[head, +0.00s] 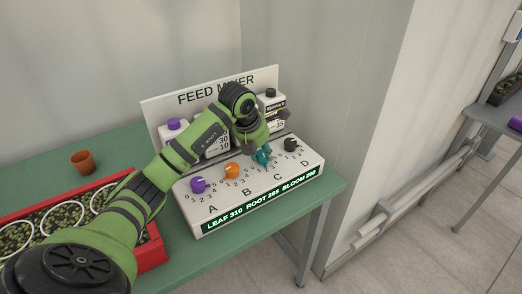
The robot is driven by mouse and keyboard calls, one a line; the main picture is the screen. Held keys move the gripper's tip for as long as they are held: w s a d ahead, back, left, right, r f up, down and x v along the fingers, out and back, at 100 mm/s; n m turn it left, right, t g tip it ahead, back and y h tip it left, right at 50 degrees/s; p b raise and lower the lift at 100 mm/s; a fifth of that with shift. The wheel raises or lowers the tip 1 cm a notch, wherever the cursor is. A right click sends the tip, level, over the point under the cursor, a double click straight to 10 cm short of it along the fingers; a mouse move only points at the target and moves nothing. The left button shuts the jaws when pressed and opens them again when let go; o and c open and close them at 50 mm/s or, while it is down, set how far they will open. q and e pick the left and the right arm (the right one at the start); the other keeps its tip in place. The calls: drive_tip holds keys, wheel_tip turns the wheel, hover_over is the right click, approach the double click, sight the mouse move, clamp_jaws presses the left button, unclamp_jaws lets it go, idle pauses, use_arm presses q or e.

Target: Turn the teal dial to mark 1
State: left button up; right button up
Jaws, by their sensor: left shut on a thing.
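The teal dial (263,158) sits above the letter C on the white feed mixer panel (205,217). My left arm reaches in from the lower left, and my left gripper (259,148) is shut on the teal dial from above. The gripper and wrist partly cover the dial, and its pointer is too small to read against the marks. The purple dial (197,184) is at A, the orange dial (231,171) at B and the black dial (291,145) at D. My right gripper is not in view.
Bottles stand behind the dials, one with a purple cap (173,124) and one with a black cap (270,93). A red tray (152,252) with white rings lies at the left on the green table (122,152). A small terracotta pot (83,161) stands behind it.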

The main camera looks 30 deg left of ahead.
use_arm(q)
drive_tip(key=shift+w+a+m+h+b, duration=0.15)
drive_tip(key=shift+m+h+b, duration=0.3)
drive_tip(key=shift+m, duration=0.75)
drive_tip(key=shift+a+r+m+g+h+b, duration=0.1)
drive_tip(key=shift+m+g+h+b, duration=0.4)
drive_tip(key=shift+m, duration=1.3)
drive_tip(key=o, duration=1.1)
drive_tip(key=shift+o, duration=0.2)
